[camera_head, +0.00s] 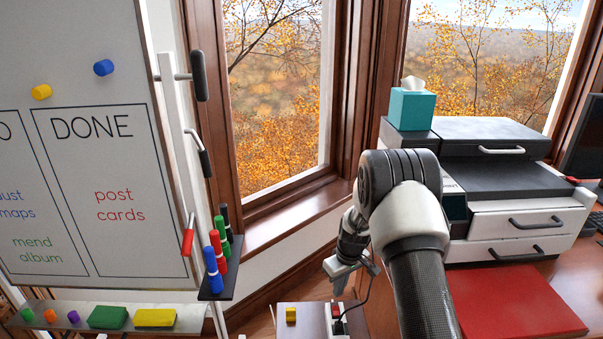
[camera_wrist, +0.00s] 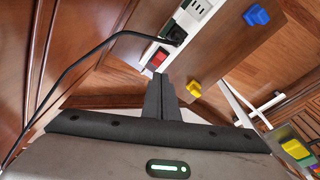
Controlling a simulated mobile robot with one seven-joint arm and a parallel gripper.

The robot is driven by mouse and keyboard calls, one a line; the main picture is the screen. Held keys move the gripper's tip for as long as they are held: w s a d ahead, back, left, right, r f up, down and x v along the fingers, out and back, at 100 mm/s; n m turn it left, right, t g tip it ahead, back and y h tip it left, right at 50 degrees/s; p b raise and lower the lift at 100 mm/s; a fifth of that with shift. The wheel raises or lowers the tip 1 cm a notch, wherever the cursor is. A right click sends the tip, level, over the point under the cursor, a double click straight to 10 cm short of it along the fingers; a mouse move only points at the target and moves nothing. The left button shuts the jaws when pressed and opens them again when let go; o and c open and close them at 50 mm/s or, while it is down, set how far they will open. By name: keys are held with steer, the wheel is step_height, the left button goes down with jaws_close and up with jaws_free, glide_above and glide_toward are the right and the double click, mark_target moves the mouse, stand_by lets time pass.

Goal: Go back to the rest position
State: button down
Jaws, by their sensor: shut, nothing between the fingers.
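My gripper (camera_head: 338,284) hangs from my bent arm, left of the printer and above a low wooden surface (camera_head: 272,325). In the wrist view the two dark fingers (camera_wrist: 166,82) are together with nothing between them. Beyond the fingertips lies a white power strip (camera_wrist: 153,72) with a red switch (camera_wrist: 158,58) and a black plug (camera_wrist: 176,34). My arm hides part of the printer in the head view.
A yellow block (camera_head: 291,314) sits left of the strip; a blue block (camera_wrist: 256,15) shows in the wrist view. A black cable (camera_wrist: 75,66) runs close by. A whiteboard (camera_head: 90,140) stands left, a printer (camera_head: 500,185) and red folder (camera_head: 512,303) right.

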steer(key=s+r+m+t, duration=0.1)
steer(key=s+r, duration=0.3)
steer(key=r, duration=0.6)
steer(key=s+r+m, duration=0.1)
steer(key=s+r, duration=0.3)
steer(key=r, duration=0.6)
steer(key=s+r+m+t, duration=0.1)
steer(key=s+r, duration=0.3)
steer(key=r, duration=0.5)
steer(key=s+r+m+t, duration=0.1)
steer(key=s+r, duration=0.3)
steer(key=s, duration=0.7)
steer(key=s+r+m+t, duration=0.15)
steer(key=s+r, duration=0.35)
steer(key=s, duration=0.6)
step_height(320, 180, up, 20)
steer(key=p, duration=2)
steer(key=shift+h+p, duration=0.4)
steer(key=shift+w+a+r+g, duration=0.1)
steer(key=shift+g, duration=0.15)
